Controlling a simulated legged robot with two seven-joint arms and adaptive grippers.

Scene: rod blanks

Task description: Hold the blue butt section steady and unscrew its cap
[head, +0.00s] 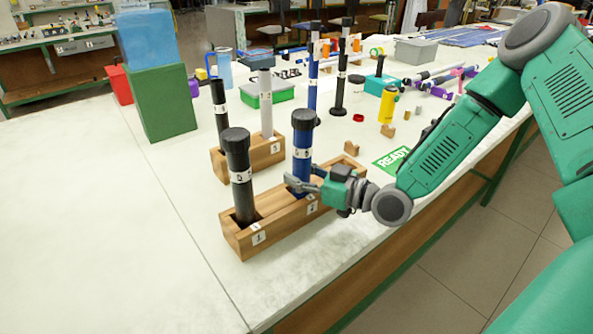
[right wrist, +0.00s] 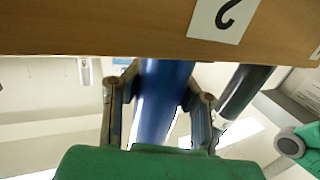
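The blue butt section (head: 302,165) stands upright in the front wooden block (head: 285,222), with its black cap (head: 304,119) on top. My right gripper (head: 306,182) is low on the tube, just above the block. In the right wrist view, its two fingers (right wrist: 160,100) lie on either side of the blue tube (right wrist: 162,100) and appear to press on it. The wooden block (right wrist: 100,30) with a numbered label fills the top of that view. The cap is out of that view. My left gripper is not in view.
A black capped tube (head: 240,180) stands in the same block, at its left end. A second block (head: 265,152) behind holds two more tubes. A green box (head: 160,100) carries a blue one at left. A green READY card (head: 390,160) lies behind my right forearm. The front-left table is clear.

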